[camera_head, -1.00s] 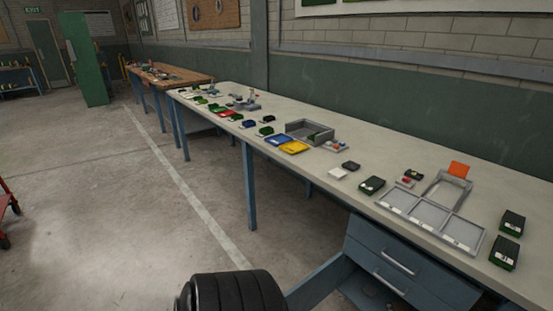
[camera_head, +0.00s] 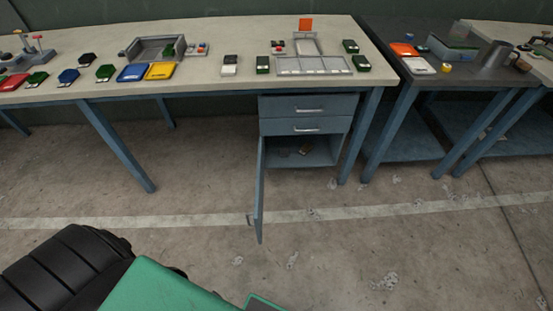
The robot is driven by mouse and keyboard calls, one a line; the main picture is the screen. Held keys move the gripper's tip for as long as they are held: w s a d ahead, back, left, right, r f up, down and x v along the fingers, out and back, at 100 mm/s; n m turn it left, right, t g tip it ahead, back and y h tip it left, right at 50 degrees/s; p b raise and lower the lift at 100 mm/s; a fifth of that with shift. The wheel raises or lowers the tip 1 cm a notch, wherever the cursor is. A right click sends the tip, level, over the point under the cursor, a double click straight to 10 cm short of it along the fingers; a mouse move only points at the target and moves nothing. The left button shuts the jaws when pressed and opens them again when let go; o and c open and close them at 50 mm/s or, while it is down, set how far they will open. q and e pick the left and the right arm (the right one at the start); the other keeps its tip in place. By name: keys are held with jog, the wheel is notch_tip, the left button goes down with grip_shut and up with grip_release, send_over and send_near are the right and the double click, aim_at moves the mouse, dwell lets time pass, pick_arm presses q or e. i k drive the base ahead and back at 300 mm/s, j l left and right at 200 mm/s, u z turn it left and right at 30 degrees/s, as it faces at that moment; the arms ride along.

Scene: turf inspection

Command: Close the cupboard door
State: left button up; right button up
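The cupboard (camera_head: 352,131) is a blue unit under the right part of the long bench, with two shut drawers above an open compartment. Its door (camera_head: 260,190) is hinged at the left and stands open, swung out toward me and seen nearly edge-on. A small handle (camera_head: 250,220) shows near the door's free edge. Inside the compartment lies a small brown and dark object (camera_head: 305,150). Neither of my grippers is in view.
The long bench (camera_head: 220,85) carries trays, small boxes and coloured cards. A darker table (camera_head: 420,82) with a mug and boxes stands at the right. The concrete floor (camera_head: 350,240) before the cupboard is clear, with a pale painted line across it.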

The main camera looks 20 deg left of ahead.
aim_at(258, 202)
jog(key=j+z, duration=0.1)
jog(key=j, duration=1.9)
jog(key=k+l+u, duration=0.1)
jog(key=k+u, duration=0.15)
